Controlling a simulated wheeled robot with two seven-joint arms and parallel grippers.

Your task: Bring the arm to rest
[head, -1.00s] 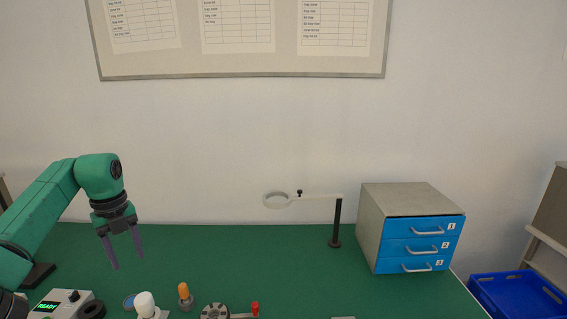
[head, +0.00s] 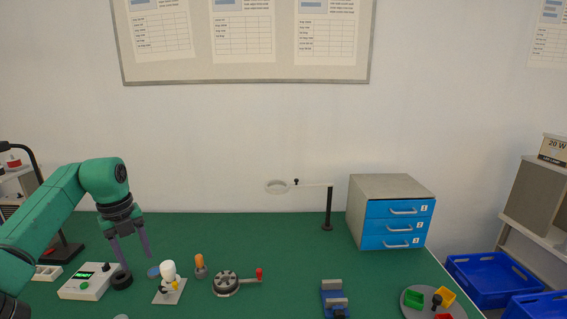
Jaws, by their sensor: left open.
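My left arm comes in from the left in the head view. Its left gripper (head: 134,262) is open, fingers pointing down, with nothing visible between them. My right gripper is out of view.
An orange-topped piece (head: 199,262), a round dark fixture with a red-knobbed lever (head: 228,283), a blue clamp (head: 334,299) and a grey round tray (head: 414,312) stand along the front. A ring on a post (head: 328,210) and a blue-drawer cabinet (head: 397,224) stand behind. Blue crates (head: 488,284) are at right.

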